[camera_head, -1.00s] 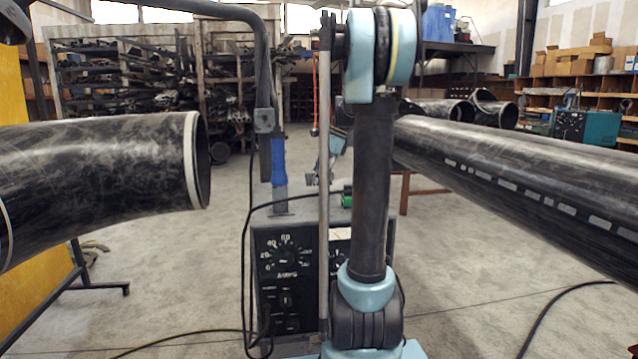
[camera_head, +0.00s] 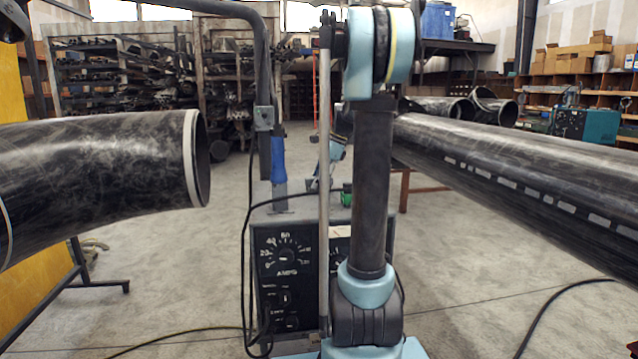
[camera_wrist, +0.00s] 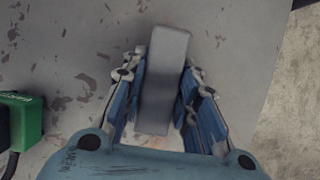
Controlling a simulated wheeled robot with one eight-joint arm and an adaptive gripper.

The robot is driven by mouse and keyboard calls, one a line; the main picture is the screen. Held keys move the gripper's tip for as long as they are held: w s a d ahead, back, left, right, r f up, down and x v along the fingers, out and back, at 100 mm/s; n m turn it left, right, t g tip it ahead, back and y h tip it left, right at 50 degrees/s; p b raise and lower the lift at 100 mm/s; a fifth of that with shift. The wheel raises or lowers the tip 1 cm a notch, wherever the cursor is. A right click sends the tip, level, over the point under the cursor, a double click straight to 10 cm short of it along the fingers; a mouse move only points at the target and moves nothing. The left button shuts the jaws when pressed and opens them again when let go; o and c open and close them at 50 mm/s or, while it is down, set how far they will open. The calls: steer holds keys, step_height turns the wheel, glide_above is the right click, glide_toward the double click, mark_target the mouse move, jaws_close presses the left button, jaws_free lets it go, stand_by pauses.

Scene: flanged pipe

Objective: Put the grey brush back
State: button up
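The grey brush, seen as a plain grey block (camera_wrist: 164,75), stands out between the blue fingers of my gripper (camera_wrist: 165,85) in the wrist view. The fingers lean inward and appear to press on its two long sides. Its lower part is blurred, and no bristles show. Behind it is the chipped grey top of the welding machine (camera_wrist: 80,35); the gap between brush and top cannot be judged. In the head view my gripper (camera_head: 322,178) is small and partly hidden by my arm, above the machine (camera_head: 290,235). The brush cannot be made out there.
A green connector (camera_wrist: 22,120) sits left of my gripper. A blue handle (camera_head: 279,160) stands upright on the machine's left side. A large black pipe (camera_head: 100,165) is at left and a long one (camera_head: 520,165) at right. Cables hang along the machine's front.

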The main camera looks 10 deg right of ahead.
steer(key=o, duration=0.4)
steer(key=shift+o, duration=0.2)
steer(key=shift+r, duration=0.5)
steer(key=v, duration=1.2)
steer(key=shift+s+r, duration=0.1)
